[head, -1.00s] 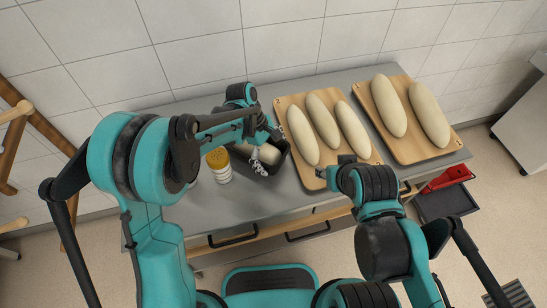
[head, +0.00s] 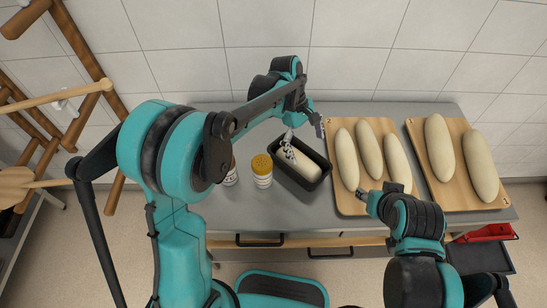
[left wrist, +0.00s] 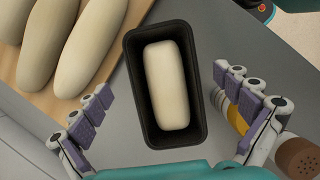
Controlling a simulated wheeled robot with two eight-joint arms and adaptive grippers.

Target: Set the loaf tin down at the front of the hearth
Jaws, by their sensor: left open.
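The loaf tin (head: 318,186) is black and rectangular and stands on the grey counter with a pale dough loaf (head: 300,168) in it. In the left wrist view the tin (left wrist: 137,95) and its loaf (left wrist: 166,85) show between my spread fingers. My left gripper (head: 304,137) is open over the tin, one finger on each side, with gaps to the tin in the left wrist view (left wrist: 165,88). My right gripper (head: 364,195) is by the front edge of the near board; its jaws are too small and hidden to judge. No oven hearth is in view.
A yellow-lidded shaker (head: 262,172) and another shaker (head: 231,176) stand left of the tin. Boards with long dough loaves, the nearer (head: 345,205) and the farther (head: 455,200), lie to its right. A wooden rack (head: 92,100) stands left. The wall is close behind the counter.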

